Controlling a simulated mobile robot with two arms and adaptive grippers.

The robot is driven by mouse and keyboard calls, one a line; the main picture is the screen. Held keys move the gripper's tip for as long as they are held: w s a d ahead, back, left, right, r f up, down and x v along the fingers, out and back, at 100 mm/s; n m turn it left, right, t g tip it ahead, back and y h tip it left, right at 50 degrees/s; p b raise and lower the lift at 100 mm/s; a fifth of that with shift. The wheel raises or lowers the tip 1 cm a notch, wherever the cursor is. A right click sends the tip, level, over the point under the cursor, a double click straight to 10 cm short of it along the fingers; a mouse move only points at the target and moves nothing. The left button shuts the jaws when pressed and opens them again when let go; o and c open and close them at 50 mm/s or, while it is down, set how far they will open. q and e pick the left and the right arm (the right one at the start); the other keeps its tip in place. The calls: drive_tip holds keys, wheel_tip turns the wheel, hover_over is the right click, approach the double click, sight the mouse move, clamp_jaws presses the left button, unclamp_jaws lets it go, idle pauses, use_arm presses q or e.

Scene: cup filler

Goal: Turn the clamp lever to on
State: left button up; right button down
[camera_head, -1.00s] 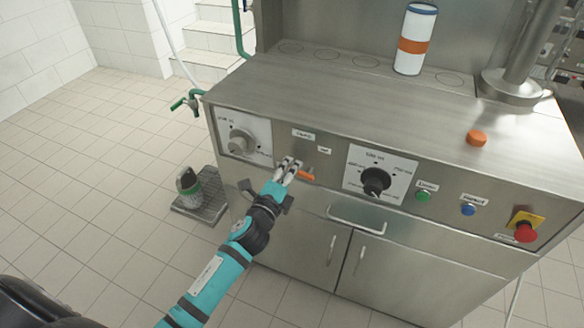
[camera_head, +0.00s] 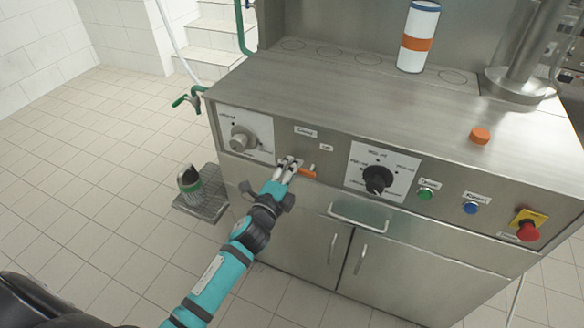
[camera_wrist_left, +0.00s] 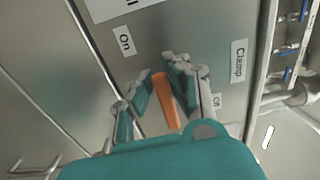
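The orange clamp lever (camera_head: 306,172) is on the front panel of the steel machine, below two small labels. In the left wrist view the lever (camera_wrist_left: 166,100) lies between the fingers of my left gripper (camera_wrist_left: 158,92), with a gap on both sides. The "On" label (camera_wrist_left: 125,40) is at the upper left of it, the "Clamp" label (camera_wrist_left: 238,61) at the right and the "Off" label (camera_wrist_left: 216,102) just beside the right finger. My left gripper (camera_head: 287,165) is open at the panel. My right gripper is not in view.
A grey dial (camera_head: 241,139) is left of the lever and a black knob (camera_head: 377,179) is right of it. Further right are a green button (camera_head: 425,194), a blue button (camera_head: 470,208) and a red emergency button (camera_head: 527,232). A drawer handle (camera_head: 357,218) sticks out below.

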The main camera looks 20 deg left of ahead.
use_arm(q)
drive_tip(key=o, duration=0.4)
drive_tip(key=shift+o, duration=0.2)
drive_tip(key=s, duration=1.2)
drive_tip(key=shift+a, duration=0.2)
